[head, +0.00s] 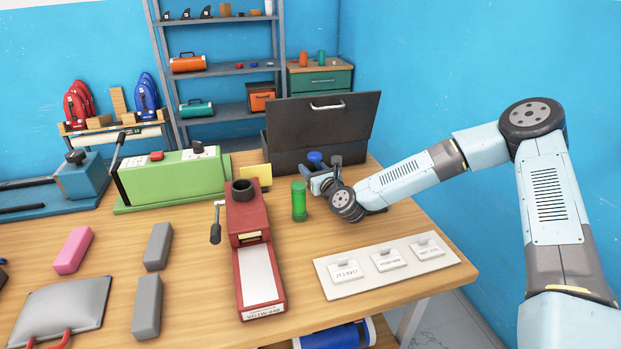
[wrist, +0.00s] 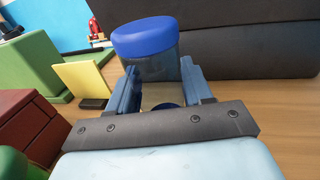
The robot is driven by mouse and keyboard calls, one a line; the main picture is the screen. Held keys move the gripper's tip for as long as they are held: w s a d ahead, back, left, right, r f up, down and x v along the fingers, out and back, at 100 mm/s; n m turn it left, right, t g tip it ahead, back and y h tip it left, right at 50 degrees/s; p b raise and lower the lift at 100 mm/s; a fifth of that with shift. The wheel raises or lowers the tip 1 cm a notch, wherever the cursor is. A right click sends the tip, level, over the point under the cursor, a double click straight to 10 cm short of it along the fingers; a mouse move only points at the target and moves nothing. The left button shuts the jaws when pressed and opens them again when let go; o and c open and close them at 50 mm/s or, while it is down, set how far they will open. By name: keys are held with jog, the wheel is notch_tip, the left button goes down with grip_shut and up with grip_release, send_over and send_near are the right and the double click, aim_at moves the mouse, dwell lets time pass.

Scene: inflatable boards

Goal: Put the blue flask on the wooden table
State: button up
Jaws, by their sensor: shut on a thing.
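The blue flask (wrist: 146,40) has a bright blue lid and a clear bluish body. It stands upright between my fingers in the wrist view. In the head view only its blue top (head: 315,157) shows clearly, in front of the dark case. My gripper (wrist: 162,75) is shut on the flask's body; in the head view my gripper (head: 321,178) is low over the back right of the wooden table (head: 205,283). The flask's base is hidden by my gripper, so I cannot tell whether it touches the table.
A green flask (head: 299,201) stands left of my gripper. A red device (head: 250,215) is further left. A dark open case (head: 320,130) is behind the flask. A yellow card (head: 257,174) is at left. A white board with labels (head: 387,264) lies in front.

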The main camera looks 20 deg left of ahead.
jog(key=shift+f, duration=1.55)
jog(key=shift+f, duration=0.1)
jog(key=o, duration=1.1)
jog(key=v, duration=0.7)
jog(key=shift+s+d, duration=0.15)
jog(key=shift+s, duration=0.1)
